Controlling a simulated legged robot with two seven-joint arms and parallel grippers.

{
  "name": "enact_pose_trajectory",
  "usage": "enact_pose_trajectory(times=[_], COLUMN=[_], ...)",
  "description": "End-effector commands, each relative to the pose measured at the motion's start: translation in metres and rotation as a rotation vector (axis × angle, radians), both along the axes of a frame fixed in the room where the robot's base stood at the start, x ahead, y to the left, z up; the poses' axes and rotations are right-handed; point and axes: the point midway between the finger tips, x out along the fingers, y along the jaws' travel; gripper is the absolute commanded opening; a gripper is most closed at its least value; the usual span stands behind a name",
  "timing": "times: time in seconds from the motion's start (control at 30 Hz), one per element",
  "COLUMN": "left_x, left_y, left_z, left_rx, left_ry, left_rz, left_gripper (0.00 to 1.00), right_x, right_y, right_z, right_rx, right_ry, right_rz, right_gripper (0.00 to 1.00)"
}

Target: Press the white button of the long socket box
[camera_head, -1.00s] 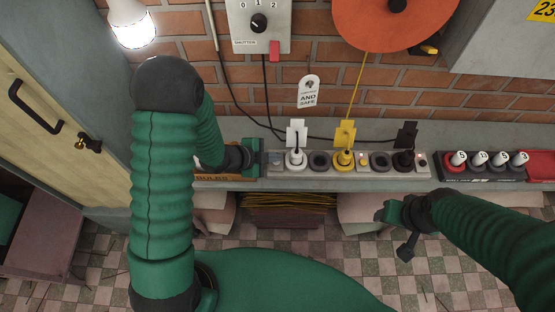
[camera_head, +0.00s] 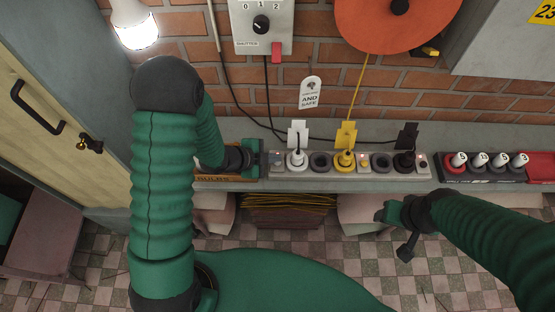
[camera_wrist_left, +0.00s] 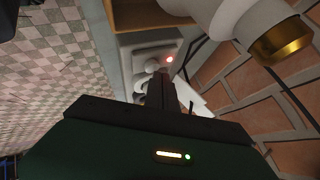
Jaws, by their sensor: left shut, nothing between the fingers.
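The long socket box (camera_head: 321,171) lies on the grey ledge, with a white plug (camera_head: 297,158), a yellow plug (camera_head: 344,158) and a black plug (camera_head: 404,160) in it. My left gripper (camera_head: 266,158) is shut and empty at the box's left end, beside the white plug. It hides that end, so I cannot make out the white button in the head view. In the left wrist view the shut fingers (camera_wrist_left: 162,92) point at the grey box end (camera_wrist_left: 140,52), where a small red light (camera_wrist_left: 169,59) glows. Contact cannot be told. My right gripper (camera_head: 394,214) hangs in front of the ledge, its jaws unclear.
A wooden box (camera_head: 226,178) sits under my left wrist. A lit bulb (camera_head: 133,24) hangs at upper left. A dark rack (camera_head: 480,173) with several white-topped items stands right of the socket box. Cables run along the brick wall behind.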

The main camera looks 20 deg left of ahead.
Motion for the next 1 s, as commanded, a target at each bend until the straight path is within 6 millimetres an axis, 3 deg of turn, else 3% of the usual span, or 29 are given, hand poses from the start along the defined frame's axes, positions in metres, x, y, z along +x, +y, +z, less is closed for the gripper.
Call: enact_pose_trajectory(times=[0.17,0.6,1.0], left_x=[0.0,0.0,0.0], left_y=[0.0,0.0,0.0], left_z=[0.007,0.06,0.06], left_rx=[0.0,0.001,0.001], left_ry=[-0.001,-0.001,0.0], left_rz=[0.001,0.0,-0.001], left_gripper=[0.0,0.0,0.0], right_x=[0.0,0.0,0.0], right_y=[0.0,0.0,0.0], right_z=[0.006,0.054,0.053], right_rx=[0.0,0.0,0.0], right_ry=[0.0,0.0,0.0], right_rz=[0.0,0.0,0.0], right_gripper=[0.58,0.58,0.58])
